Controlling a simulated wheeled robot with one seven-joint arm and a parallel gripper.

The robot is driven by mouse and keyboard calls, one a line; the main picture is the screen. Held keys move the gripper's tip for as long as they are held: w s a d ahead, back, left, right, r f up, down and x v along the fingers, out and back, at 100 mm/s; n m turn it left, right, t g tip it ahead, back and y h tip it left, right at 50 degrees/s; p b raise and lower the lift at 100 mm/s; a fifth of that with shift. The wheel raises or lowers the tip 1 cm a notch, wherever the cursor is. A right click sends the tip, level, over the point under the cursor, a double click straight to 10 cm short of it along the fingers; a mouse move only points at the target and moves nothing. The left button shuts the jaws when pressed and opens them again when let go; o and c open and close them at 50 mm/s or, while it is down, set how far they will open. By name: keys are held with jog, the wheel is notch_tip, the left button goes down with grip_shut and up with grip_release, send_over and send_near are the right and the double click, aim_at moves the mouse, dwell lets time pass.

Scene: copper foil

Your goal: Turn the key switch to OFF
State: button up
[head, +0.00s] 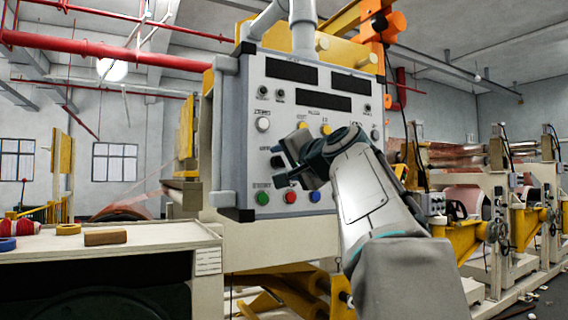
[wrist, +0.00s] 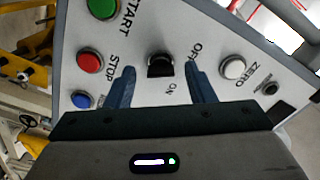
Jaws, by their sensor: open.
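The key switch (wrist: 160,64) is a black knob on the light grey face of a control panel (head: 256,100). In the wrist view it sits between the words OFF and ON. Its exact setting is hard to read. My gripper (wrist: 160,70) is open, with one blue finger on each side of the switch and a gap visible on both sides. In the head view my gripper (head: 279,160) is in front of the panel's left half and largely covers the switch area.
Close by are a red STOP button (wrist: 90,61), a green START button (wrist: 103,7), a blue button (wrist: 80,100) and a white ZERO button (wrist: 232,67). A bench (head: 150,236) with tape rolls and a brown block stands at left. Roller machinery (head: 500,200) stands at right.

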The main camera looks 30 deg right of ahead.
jog(key=s+b, duration=0.1)
jog(key=s, duration=1.2)
jog(key=shift+d, duration=0.2)
jog(key=w+a+f+n+g+y+p, duration=0.15)
jog(key=a+f+g+p, duration=0.3)
jog(key=f, duration=0.65)
jog(key=w+a+f+n+g+p, duration=0.1)
jog(key=a+f+n+g+p, duration=0.4)
jog(key=f, duration=0.6)
jog(key=s+a+f+n+g+h+p, duration=0.1)
jog(key=s+a+f+n+g+p, duration=0.1)
jog(key=s+f, duration=0.5)
jog(key=s+a+f+n+g+h+p, duration=0.1)
jog(key=s+a+f+n+g+p, duration=0.1)
jog(key=s+f, duration=0.5)
notch_tip(320, 180, down, 5)
jog(key=a+g, duration=0.1)
jog(key=a, duration=0.1)
jog(key=shift+a+n+g, duration=0.35)
